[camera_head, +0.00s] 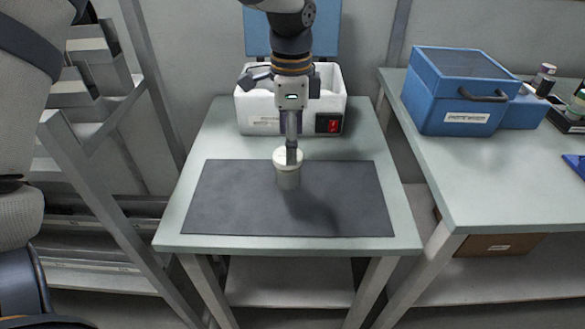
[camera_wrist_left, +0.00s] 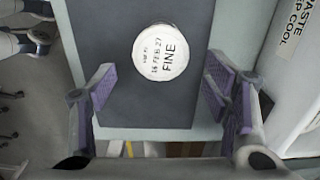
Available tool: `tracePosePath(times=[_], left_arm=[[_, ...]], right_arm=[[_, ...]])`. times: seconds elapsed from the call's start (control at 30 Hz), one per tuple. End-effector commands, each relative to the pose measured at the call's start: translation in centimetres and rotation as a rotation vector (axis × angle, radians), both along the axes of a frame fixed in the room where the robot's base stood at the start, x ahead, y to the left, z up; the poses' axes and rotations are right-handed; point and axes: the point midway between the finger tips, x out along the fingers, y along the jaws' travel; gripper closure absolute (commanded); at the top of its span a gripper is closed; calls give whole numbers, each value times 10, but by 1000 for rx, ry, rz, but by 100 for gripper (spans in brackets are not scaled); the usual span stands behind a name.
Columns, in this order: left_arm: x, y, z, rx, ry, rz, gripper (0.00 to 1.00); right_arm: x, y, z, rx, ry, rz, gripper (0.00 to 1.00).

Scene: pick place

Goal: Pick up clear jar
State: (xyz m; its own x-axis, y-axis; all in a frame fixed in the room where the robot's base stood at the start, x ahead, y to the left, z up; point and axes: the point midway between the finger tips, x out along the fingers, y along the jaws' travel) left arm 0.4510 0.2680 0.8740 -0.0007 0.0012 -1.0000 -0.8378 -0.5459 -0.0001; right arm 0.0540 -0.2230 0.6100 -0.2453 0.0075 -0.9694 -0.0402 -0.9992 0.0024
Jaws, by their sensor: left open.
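The clear jar (camera_head: 289,179) stands upright on a dark mat, with a pale, cloudy body and a white lid. In the left wrist view its round white lid (camera_wrist_left: 160,52) faces me and bears printed text, including "FINE". My left gripper (camera_head: 291,152) comes down from above and is right over the jar, hiding part of the lid in the head view. In the wrist view its purple-padded fingers (camera_wrist_left: 161,88) are spread wide, with the lid between and a little beyond their tips. They do not grip it. My right gripper is not in view.
The dark mat (camera_head: 232,205) lies on a pale green table (camera_head: 405,228). A white bin (camera_head: 247,110) with a red switch stands behind it. A blue case (camera_head: 450,100) and small containers stand on the right-hand table. The mat around the jar is clear.

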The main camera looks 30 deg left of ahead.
Motion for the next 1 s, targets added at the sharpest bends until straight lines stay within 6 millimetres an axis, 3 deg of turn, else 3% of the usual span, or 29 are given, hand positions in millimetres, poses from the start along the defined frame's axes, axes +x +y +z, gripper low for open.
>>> tracePosePath(times=[0.37, 0.63, 0.9, 1.0], left_arm=[[-4, 6, -61, 0, 2, 3, 30], [-4, 5, -64, -1, -3, 2, 30], [-4, 5, -64, -1, -3, 2, 91], [-3, 5, -64, 0, -4, 2, 96]], right_arm=[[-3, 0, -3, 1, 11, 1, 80], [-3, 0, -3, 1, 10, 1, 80], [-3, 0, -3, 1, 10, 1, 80], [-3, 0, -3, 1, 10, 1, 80]])
